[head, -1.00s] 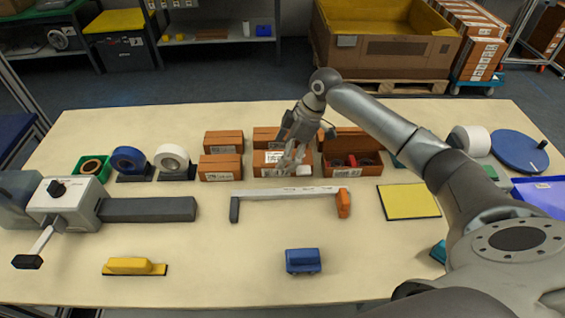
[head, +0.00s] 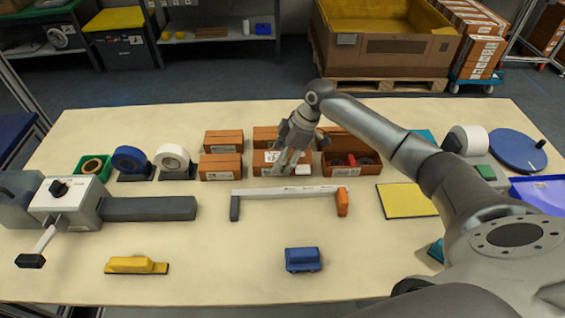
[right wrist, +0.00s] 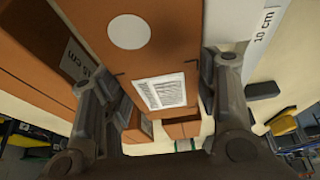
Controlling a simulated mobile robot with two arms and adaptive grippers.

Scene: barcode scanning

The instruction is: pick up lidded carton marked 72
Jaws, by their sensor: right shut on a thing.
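An orange-brown carton (head: 263,170) with a white label stands in the front row of cartons at the back middle of the table. My right gripper (head: 286,166) is shut on it from above, one finger on each side. In the right wrist view the carton (right wrist: 152,50) lies between the two fingers (right wrist: 165,85); a white round spot and a printed label show on it. I cannot read its number surely. It still appears to rest at table level. My left gripper is not in view.
Other closed cartons stand to the left (head: 220,167) and behind (head: 265,135). An open carton (head: 350,170) with dark and red contents stands close on the right. A long white measuring bar (head: 290,191) lies just in front. Tape rolls (head: 172,158) stand further left.

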